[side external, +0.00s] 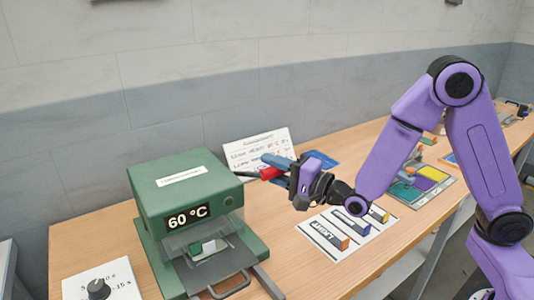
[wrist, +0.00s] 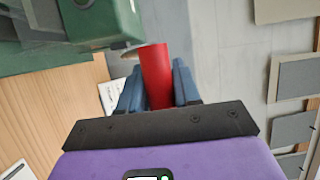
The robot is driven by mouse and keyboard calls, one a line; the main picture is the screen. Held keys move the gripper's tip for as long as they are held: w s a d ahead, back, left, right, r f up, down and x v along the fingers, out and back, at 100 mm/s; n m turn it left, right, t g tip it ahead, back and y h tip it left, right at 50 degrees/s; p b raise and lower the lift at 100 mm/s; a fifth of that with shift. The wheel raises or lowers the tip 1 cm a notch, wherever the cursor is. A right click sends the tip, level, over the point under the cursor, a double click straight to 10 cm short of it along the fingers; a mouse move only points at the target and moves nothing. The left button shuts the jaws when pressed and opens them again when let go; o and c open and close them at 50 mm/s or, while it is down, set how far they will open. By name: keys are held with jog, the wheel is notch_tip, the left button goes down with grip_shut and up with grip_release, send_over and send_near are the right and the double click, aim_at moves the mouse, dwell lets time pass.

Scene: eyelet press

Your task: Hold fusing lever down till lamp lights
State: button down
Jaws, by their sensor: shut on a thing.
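The green press (side external: 180,205) stands on the bench at left, its display (side external: 187,218) reading 60 °C. The fusing lever's red handle (side external: 270,173) sticks out on a thin rod from the press's right side, roughly level. My gripper (side external: 277,172) is shut on it. In the wrist view the red handle (wrist: 155,72) lies between my two blue fingers (wrist: 156,88), which hide its sides. A small round dark spot (side external: 228,201) on the press front may be the lamp; it does not look lit. A green and white piece (side external: 203,248) sits in the press's front opening.
A black dial (side external: 98,289) on a white plate is at front left. A metal loop handle (side external: 230,286) juts from the press front. A printed card (side external: 258,149) stands behind my gripper. A white sheet with coloured blocks (side external: 347,232) lies to the right.

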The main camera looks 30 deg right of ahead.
jog(key=shift+s+d+f, duration=0.1)
jog(key=shift+s+f, duration=0.2)
jog(key=shift+f, duration=0.4)
jog(key=shift+s+a+f, duration=0.1)
jog(key=shift+s+f, duration=0.15)
jog(key=shift+f, duration=0.45)
jog(key=shift+s+d+f, duration=0.1)
jog(key=shift+s+f, duration=0.2)
jog(key=shift+f, duration=0.55)
jog(key=c, duration=0.9)
grip_release()
jog(key=shift+v, duration=5.95)
